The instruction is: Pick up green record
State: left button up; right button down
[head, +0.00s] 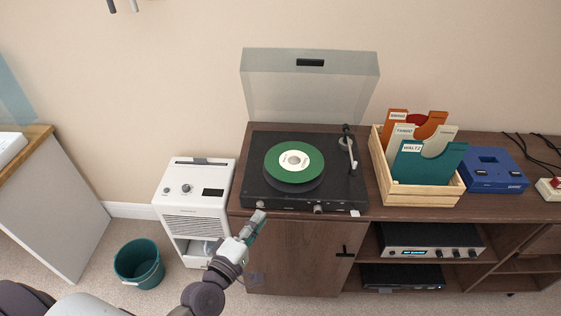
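The green record (293,162) has a white label and lies on the platter of the black turntable (335,190). The turntable's clear lid (310,85) is raised, and the tonearm (347,145) sits at the right, off the record. My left gripper (257,222) is in front of the turntable's front left corner, apart from the record. Its fingers look close together, but I cannot tell whether they are open or shut. My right gripper is not in view.
A wooden crate (420,196) with record sleeves and a blue device (491,170) stand right of the turntable on the brown cabinet (300,235). A white appliance (196,200) and a teal bin (139,264) stand on the floor at left.

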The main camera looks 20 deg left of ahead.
pick_arm(q)
jog(key=p, duration=0.1)
send_near(284, 192)
jog(key=w+r, duration=0.2)
jog(key=w, duration=0.1)
jog(key=w+r, duration=0.1)
jog(key=shift+w+d+r, duration=0.2)
jog(key=shift+d+r, duration=0.1)
jog(key=w, duration=0.2)
jog(key=w+d+p, duration=0.1)
jog(key=w, duration=0.2)
jog(key=shift+w+d+f, duration=0.1)
jog(key=shift+w+f, duration=0.1)
jog(key=shift+w, duration=0.1)
grip_shut()
